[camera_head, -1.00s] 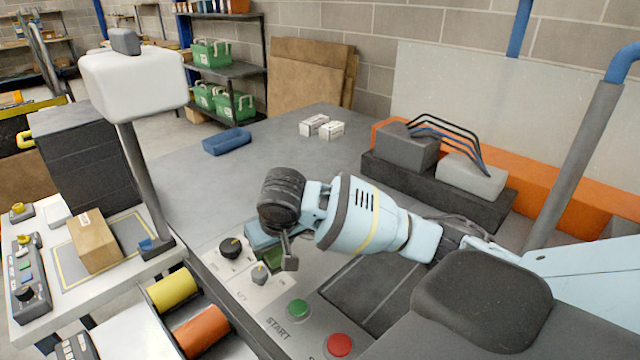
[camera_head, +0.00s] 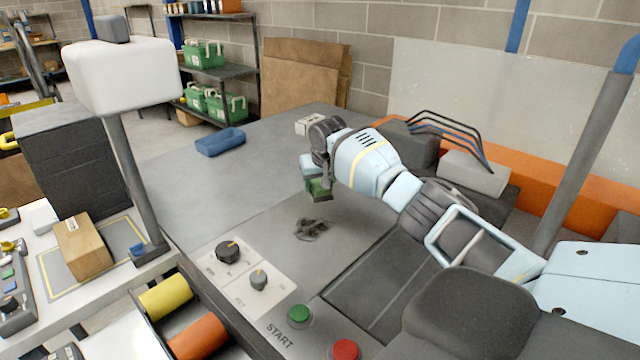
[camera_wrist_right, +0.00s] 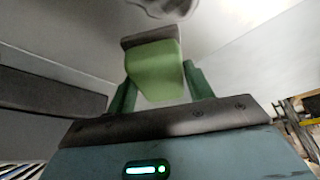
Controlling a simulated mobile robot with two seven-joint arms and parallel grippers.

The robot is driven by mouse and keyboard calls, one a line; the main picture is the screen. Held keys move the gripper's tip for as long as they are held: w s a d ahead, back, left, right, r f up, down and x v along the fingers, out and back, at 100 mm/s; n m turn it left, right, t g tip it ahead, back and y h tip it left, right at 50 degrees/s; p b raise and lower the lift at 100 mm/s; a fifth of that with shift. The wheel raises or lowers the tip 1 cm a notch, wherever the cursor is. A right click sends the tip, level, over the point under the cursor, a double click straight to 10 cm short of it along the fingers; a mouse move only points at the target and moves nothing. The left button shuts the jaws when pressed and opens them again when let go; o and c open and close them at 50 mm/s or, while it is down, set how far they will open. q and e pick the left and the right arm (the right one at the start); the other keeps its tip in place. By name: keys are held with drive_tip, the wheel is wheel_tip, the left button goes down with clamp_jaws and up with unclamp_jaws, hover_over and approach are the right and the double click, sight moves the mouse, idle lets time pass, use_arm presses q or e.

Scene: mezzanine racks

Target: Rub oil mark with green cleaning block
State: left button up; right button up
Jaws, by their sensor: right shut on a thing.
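The green cleaning block (camera_head: 318,188) is held in my right gripper (camera_head: 315,178), above the grey table top. In the right wrist view the block (camera_wrist_right: 156,70) sits between the two fingers of the gripper (camera_wrist_right: 158,88), with a dark layer on its far side. The dark smeared oil mark (camera_head: 311,229) lies on the table top, nearer than the block and apart from it. Part of the mark (camera_wrist_right: 165,6) also shows at the top edge of the right wrist view. My left gripper is not seen.
A blue tray (camera_head: 220,142) and white boxes stand farther back. A grey block with cables (camera_head: 472,172) stands right.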

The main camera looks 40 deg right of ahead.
drive_tip(key=shift+d, duration=0.4)
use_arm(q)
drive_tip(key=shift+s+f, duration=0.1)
use_arm(e)
drive_tip(key=shift+f, duration=0.15)
drive_tip(key=shift+f+b, duration=1.15)
drive_tip(key=shift+f, duration=1.8)
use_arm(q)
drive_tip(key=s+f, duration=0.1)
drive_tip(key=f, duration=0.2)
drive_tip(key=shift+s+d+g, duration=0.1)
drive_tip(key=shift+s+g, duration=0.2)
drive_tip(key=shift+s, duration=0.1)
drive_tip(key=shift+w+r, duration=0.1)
use_arm(e)
drive_tip(key=shift+r, duration=0.1)
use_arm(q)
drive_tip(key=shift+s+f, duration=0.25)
use_arm(e)
drive_tip(key=shift+f, duration=0.25)
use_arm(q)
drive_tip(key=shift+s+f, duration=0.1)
use_arm(e)
drive_tip(key=shift+f, duration=0.85)
drive_tip(key=shift+a, duration=0.15)
